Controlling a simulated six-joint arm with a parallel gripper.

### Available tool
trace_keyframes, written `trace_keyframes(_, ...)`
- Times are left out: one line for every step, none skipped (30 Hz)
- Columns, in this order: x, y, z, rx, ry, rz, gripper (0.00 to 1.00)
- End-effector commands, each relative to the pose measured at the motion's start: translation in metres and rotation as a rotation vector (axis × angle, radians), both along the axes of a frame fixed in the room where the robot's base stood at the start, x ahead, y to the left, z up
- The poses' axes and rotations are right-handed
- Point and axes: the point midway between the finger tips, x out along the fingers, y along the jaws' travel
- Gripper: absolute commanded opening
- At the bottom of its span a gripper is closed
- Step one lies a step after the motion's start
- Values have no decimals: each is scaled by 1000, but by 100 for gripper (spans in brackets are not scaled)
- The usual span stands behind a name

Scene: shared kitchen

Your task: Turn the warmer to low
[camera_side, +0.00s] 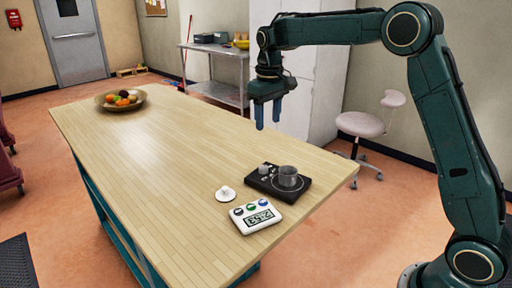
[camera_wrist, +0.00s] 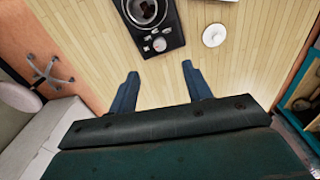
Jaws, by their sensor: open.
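The warmer (camera_side: 262,186) is a flat black unit near the right edge of the wooden table. A clear glass vessel (camera_side: 288,176) stands on its plate. A light-coloured knob (camera_side: 265,169) sits on the warmer beside the vessel. In the wrist view the warmer (camera_wrist: 170,42) is at the top, and its knob (camera_wrist: 159,44) with a dial faces my side. The knob's setting is too small to read. My gripper (camera_side: 268,115) hangs above the table, well clear of the warmer. Its blue fingers (camera_wrist: 158,88) are apart with nothing between them.
A white timer (camera_side: 255,217) with coloured buttons and a small white round object (camera_side: 225,193) lie near the warmer. A bowl of fruit (camera_side: 104,104) stands at the table's far end. The middle of the table (camera_side: 165,145) is clear. A stool (camera_side: 362,124) stands beyond the table.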

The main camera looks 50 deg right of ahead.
Motion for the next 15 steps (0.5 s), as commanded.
trace_keyframes(7,-2,-8,1,13,-1,49)
trace_keyframes(10,-2,-11,2,18,-2,49)
trace_keyframes(14,-3,-15,2,23,-2,49)
trace_keyframes(17,-4,-18,3,28,-2,49)
trace_keyframes(19,-4,-20,3,31,-2,49)
trace_keyframes(21,-5,-22,3,34,-2,49)
trace_keyframes(22,-5,-23,4,36,-2,49)
trace_keyframes(23,-5,-25,4,39,-2,49)
trace_keyframes(24,-6,-25,4,40,-2,49)
trace_keyframes(24,-6,-26,4,41,-2,49)
trace_keyframes(24,-6,-26,4,41,-2,49)
trace_keyframes(24,-6,-26,4,41,-2,49)
trace_keyframes(24,-6,-26,4,41,-2,49)
trace_keyframes(24,-6,-26,4,41,-2,49)
trace_keyframes(24,-6,-26,4,41,-2,49)
